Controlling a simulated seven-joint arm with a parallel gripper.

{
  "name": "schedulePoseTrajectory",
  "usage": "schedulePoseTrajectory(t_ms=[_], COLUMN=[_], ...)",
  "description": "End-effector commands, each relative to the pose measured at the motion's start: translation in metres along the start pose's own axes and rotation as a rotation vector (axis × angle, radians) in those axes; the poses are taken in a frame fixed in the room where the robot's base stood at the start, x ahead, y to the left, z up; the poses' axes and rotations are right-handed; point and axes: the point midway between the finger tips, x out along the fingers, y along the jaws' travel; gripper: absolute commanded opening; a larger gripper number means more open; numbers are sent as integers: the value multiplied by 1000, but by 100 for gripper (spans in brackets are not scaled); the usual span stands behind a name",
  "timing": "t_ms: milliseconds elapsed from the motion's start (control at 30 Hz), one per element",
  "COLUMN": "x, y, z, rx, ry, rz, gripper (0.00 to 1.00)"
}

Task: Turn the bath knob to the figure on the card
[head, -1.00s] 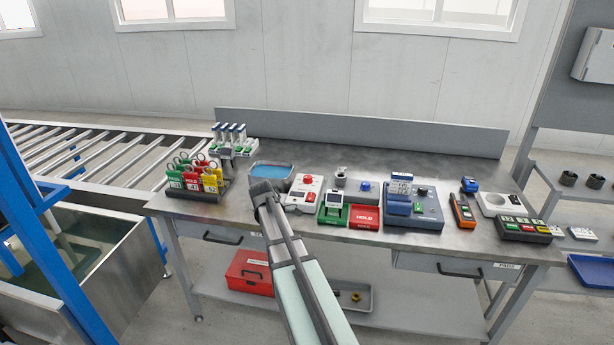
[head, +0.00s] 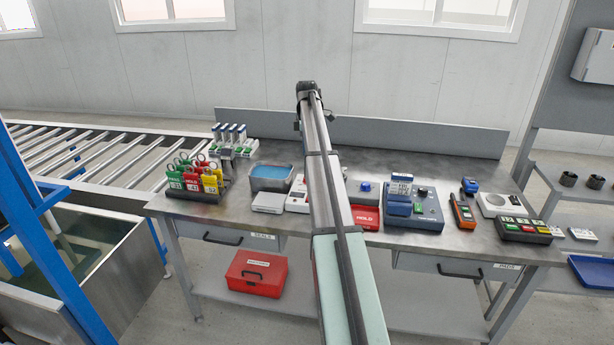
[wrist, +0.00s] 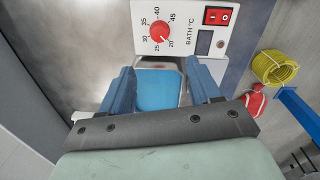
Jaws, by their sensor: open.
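The bath control panel (wrist: 180,28) shows in the wrist view as a white plate lettered BATH °C. It has a red knob (wrist: 159,34) ringed by figures from 20 to 45. The knob's pale mark seems to face the 20 to 25 side. In the head view my arm covers part of the white control box (head: 297,196) and hides the knob. The blue-filled bath (head: 270,178) stands to its left. My gripper (wrist: 161,70) is open and empty, its blue fingers apart and clear of the knob.
A rack of coloured tags (head: 195,180) stands at the bench's left. A white scale-like box (head: 268,202) lies before the bath. A red HOLD tray (head: 367,217), a blue instrument (head: 425,208) and an orange meter (head: 462,212) fill the right.

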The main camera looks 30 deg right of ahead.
Motion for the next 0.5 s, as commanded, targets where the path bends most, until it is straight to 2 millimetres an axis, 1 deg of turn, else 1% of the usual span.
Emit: schedulePoseTrajectory(t_ms=[67, 167, 500], x=[4, 15, 73], y=[1, 0, -1], z=[1, 1, 0], rx=[2, 2, 1], ry=[2, 1, 0], rz=[1, -1, -2], gripper=[62, 62, 62])
